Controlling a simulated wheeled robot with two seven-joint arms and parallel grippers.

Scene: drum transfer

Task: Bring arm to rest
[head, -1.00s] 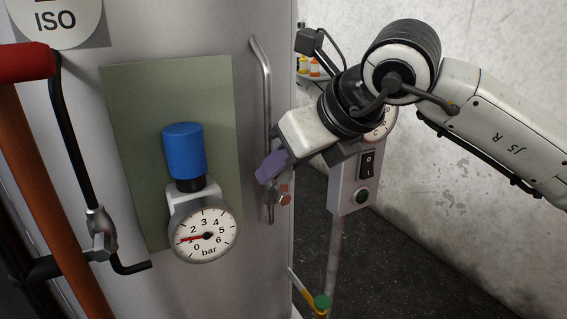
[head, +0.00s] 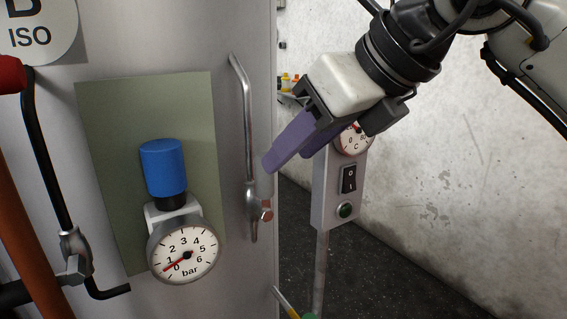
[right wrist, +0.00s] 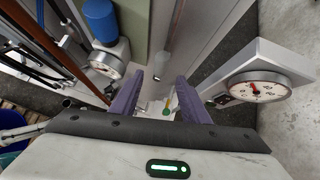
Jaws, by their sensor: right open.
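My right gripper (head: 290,158) has purple fingers and is open and empty. In the head view it hangs in front of the cabinet's right edge, close to the grey lever handle (head: 246,135), and covers part of the control post behind. I cannot tell whether it touches the handle. In the right wrist view its two fingers (right wrist: 158,96) stand apart with nothing between them. My right arm comes in from the upper right. My left gripper is not in view.
A blue-capped regulator (head: 163,168) with a bar gauge (head: 184,254) sits on a green panel (head: 110,130); its needle points between 0 and 1. A control post (head: 335,205) with dial and switch stands at right. A black pipe with red end (head: 42,150) is at left.

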